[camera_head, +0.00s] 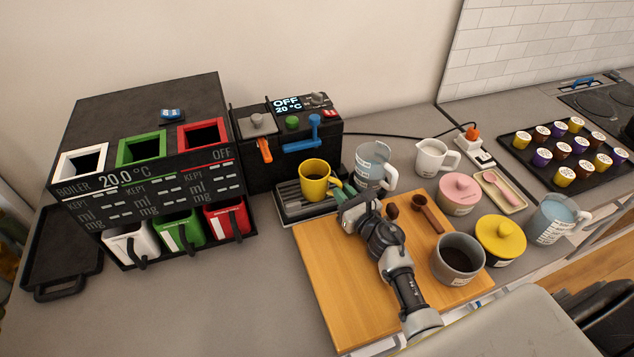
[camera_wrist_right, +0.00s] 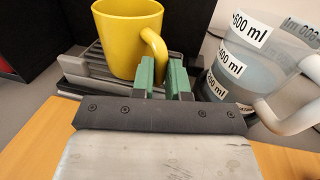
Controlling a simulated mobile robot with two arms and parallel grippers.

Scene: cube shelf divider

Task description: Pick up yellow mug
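The yellow mug (camera_head: 315,180) stands upright on the drip tray of the black coffee machine, its handle turned toward my right gripper (camera_head: 347,194). In the right wrist view the mug (camera_wrist_right: 128,36) is at the top, its handle running down between the two green fingertips of my right gripper (camera_wrist_right: 162,80). The fingers are close together with the handle between them and look shut on it. The tips partly hide the handle's lower end. The mug appears to rest on the tray. My left gripper is not in view.
The coffee machine (camera_head: 285,150) stands close behind the mug. A clear measuring jug (camera_head: 372,165) is just right of it. A wooden board (camera_head: 325,255) lies under my right arm, with a grey cup (camera_head: 457,262) on it. The boiler (camera_head: 150,130) is at left.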

